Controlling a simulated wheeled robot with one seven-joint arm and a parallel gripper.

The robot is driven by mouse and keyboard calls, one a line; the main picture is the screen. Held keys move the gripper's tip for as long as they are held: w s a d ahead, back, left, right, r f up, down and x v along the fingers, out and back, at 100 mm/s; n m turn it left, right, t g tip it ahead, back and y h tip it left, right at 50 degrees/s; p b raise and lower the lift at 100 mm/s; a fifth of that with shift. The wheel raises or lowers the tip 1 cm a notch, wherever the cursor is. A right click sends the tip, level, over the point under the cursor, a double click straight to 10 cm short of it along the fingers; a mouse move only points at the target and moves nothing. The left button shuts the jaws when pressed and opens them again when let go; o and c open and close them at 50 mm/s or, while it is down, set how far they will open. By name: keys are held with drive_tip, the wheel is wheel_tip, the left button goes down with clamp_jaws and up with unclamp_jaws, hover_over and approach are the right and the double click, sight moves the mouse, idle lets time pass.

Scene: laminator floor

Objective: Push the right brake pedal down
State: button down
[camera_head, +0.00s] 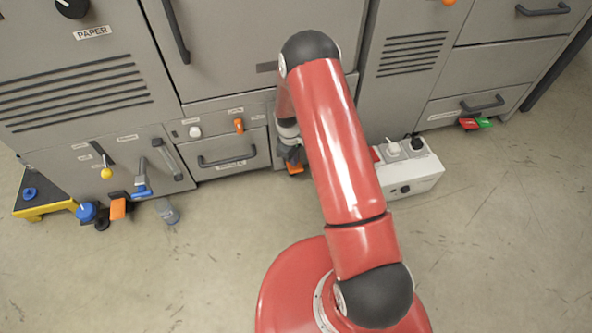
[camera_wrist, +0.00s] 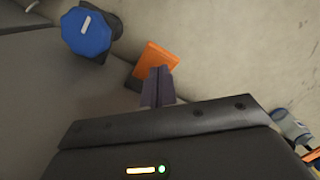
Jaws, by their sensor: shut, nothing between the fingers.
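The right brake pedal (camera_head: 295,169) is a small orange plate low at the front of the grey machine, mostly hidden by my arm in the head view. In the wrist view the orange pedal (camera_wrist: 154,60) shows more fully, on a dark base. My gripper (camera_head: 292,153) is shut and empty, pointing down right at this pedal. In the wrist view the fingertips (camera_wrist: 160,74) overlap the pedal's near edge. I cannot tell whether they touch it. A similar orange pedal (camera_head: 118,208) stands at the left of the machine.
A blue knob (camera_wrist: 86,32) sits beside the pedal in the wrist view. A white socket box (camera_head: 410,178) stands on the floor right of my arm. Red (camera_head: 468,124) and green (camera_head: 484,122) pedals are farther right. A yellow-edged platform (camera_head: 42,198) is at left.

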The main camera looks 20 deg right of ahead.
drive_tip(key=shift+f, duration=0.7)
